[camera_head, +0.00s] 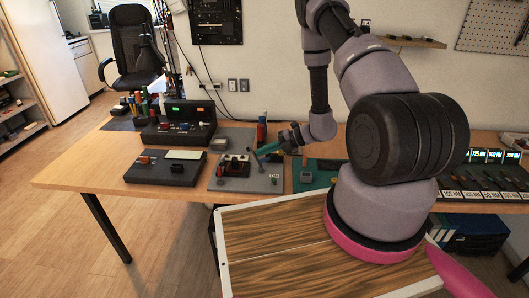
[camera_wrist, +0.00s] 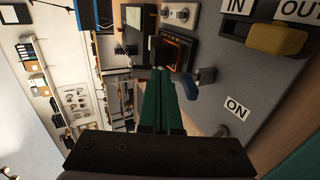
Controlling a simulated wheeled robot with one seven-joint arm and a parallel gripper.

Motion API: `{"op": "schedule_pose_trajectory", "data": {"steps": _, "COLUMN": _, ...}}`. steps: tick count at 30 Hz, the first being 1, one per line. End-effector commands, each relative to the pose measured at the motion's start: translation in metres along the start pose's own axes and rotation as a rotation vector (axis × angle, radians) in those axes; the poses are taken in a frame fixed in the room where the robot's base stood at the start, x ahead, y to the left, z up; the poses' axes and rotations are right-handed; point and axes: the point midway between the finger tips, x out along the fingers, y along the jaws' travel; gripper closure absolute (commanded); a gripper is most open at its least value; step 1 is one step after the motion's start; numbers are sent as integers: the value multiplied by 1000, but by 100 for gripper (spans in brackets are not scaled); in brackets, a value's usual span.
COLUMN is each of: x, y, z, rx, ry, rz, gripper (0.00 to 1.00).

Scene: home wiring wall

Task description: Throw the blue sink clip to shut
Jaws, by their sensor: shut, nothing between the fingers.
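My gripper (camera_wrist: 160,74) has its green fingers shut together with nothing between them. In the head view my gripper (camera_head: 261,151) hangs over the grey board (camera_head: 228,184) on the bench, near its back right part. The blue clip (camera_wrist: 206,75), a blue-grey lever with a rounded end, stands out from the board just right of the fingertips in the wrist view. A small gap seems to lie between them; contact cannot be told. A dark block with an orange frame (camera_wrist: 176,54) is just beyond the fingertips.
A yellow-ended lever (camera_wrist: 274,39) sits by the IN and OUT labels, and an ON label (camera_wrist: 237,107) is on the board. A black panel (camera_head: 165,168) lies left of the board, with a dark console (camera_head: 180,130) behind. A green mat (camera_head: 318,172) lies right.

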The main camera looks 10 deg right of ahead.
Motion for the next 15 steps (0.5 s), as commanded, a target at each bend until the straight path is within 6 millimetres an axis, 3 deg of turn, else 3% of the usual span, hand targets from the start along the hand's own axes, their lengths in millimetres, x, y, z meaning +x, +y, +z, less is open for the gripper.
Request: {"op": "schedule_pose_trajectory", "data": {"steps": 15, "x": 28, "y": 14, "z": -1, "rx": -9, "ry": 3, "rz": -469, "gripper": 100}}
